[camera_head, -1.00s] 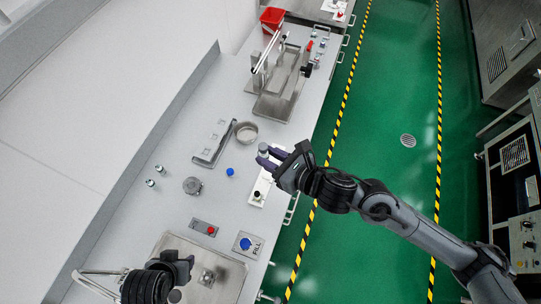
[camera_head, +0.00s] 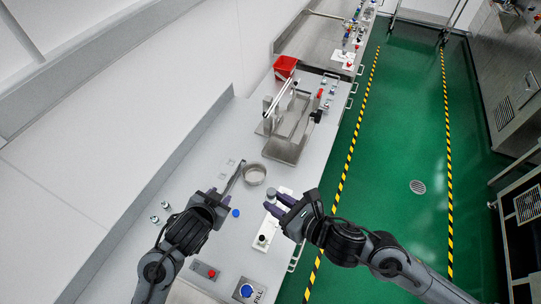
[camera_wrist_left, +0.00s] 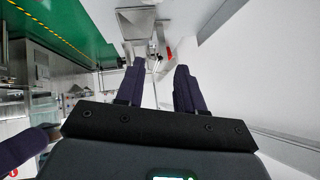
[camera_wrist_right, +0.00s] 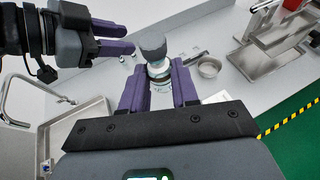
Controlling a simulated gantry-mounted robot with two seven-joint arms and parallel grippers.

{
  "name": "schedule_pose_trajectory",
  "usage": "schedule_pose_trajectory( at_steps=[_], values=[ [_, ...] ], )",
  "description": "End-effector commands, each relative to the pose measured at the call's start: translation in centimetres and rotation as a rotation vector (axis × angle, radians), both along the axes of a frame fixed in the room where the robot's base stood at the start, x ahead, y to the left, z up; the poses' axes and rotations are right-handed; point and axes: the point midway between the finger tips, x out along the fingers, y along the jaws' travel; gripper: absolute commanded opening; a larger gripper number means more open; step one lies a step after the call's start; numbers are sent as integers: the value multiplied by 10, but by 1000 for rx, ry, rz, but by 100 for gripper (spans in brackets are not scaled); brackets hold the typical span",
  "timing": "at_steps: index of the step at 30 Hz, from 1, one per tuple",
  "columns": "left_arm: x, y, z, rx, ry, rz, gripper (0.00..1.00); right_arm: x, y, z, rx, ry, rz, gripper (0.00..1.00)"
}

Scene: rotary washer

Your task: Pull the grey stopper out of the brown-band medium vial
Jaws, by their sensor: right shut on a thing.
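My right gripper (camera_head: 275,203) is shut on a vial (camera_wrist_right: 159,73) and holds it over the bench's front part. In the right wrist view the vial stands between the purple fingers, its grey stopper (camera_wrist_right: 152,45) seated on top and clear of the fingers. The band's colour is not clear to me. My left gripper (camera_head: 219,197) is to the left of the vial, apart from it. In the left wrist view its fingers (camera_wrist_left: 157,80) are spread with nothing between them. Its fingers also show at upper left in the right wrist view (camera_wrist_right: 118,38).
A round metal dish (camera_head: 254,174) and a blue cap (camera_head: 236,213) lie between and behind the grippers. A white tray (camera_head: 262,246) lies below my right gripper. A steel apparatus (camera_head: 290,135) and red bin (camera_head: 285,67) stand further back. Two small vials (camera_head: 160,212) stand at left.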

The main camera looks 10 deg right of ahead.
Motion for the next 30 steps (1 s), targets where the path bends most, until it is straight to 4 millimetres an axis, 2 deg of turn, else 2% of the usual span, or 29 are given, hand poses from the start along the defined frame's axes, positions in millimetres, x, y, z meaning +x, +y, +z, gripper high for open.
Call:
schedule_pose_trajectory(
  at_steps=[1, 4, 7, 10, 15, 18, 21, 25, 30],
  values=[
    [18, -11, 16, 7, -45, -36, 37, 0, 0, 0, 0, 0, 0, 0],
    [44, -41, 44, -5, -123, -117, 37, 0, 0, 0, 0, 0, 0, 0],
    [61, -80, 74, -42, -193, -211, 37, 0, 0, 0, 0, 0, 0, 0],
    [67, -126, 104, -96, -245, -322, 37, 0, 0, 0, 0, 0, 0, 0],
    [53, -203, 144, -189, -265, -531, 37, 0, 0, 0, 0, 0, 0, 0],
    [39, -239, 158, -223, -233, -648, 37, 0, 0, 0, 0, 0, 0, 0],
    [23, -265, 166, -234, -171, -751, 37, 0, 0, 0, 0, 0, 0, 0],
    [4, -283, 169, -217, -51, -848, 37, 0, 0, 0, 0, 0, 0, 0],
    [-16, -285, 166, -148, 155, -892, 37, 0, 0, 0, 0, 0, 0, 0]
  ],
)
